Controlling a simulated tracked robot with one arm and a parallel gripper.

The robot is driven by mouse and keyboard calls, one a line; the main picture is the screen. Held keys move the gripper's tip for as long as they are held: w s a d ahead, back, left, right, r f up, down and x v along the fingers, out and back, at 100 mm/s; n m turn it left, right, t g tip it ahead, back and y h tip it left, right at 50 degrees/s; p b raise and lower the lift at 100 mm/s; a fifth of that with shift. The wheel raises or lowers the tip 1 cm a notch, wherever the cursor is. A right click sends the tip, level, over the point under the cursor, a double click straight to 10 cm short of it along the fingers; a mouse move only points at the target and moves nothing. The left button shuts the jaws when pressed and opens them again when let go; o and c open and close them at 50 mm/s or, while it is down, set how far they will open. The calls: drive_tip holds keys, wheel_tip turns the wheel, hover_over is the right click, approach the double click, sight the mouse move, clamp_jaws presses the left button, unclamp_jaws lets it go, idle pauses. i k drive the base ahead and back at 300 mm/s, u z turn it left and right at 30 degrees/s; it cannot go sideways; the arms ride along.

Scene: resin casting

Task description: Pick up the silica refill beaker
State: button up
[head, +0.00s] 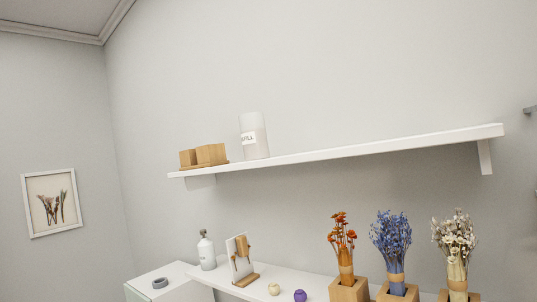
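A white cylindrical container (253,136) with a small printed label stands upright on the wall shelf, left of its middle. The label is too small to read surely, and I cannot tell whether this is the silica refill beaker. No other beaker is plain to see. My gripper is not in view.
The white wall shelf (390,147) also holds wooden blocks (203,155) on its left; its right part is bare. Below, a counter holds a white bottle (206,252), a card stand (241,257), a purple object (300,296) and dried flowers (391,240) in wooden blocks.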

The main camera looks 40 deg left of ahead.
sight(254, 138)
drive_tip(key=u, duration=1.25)
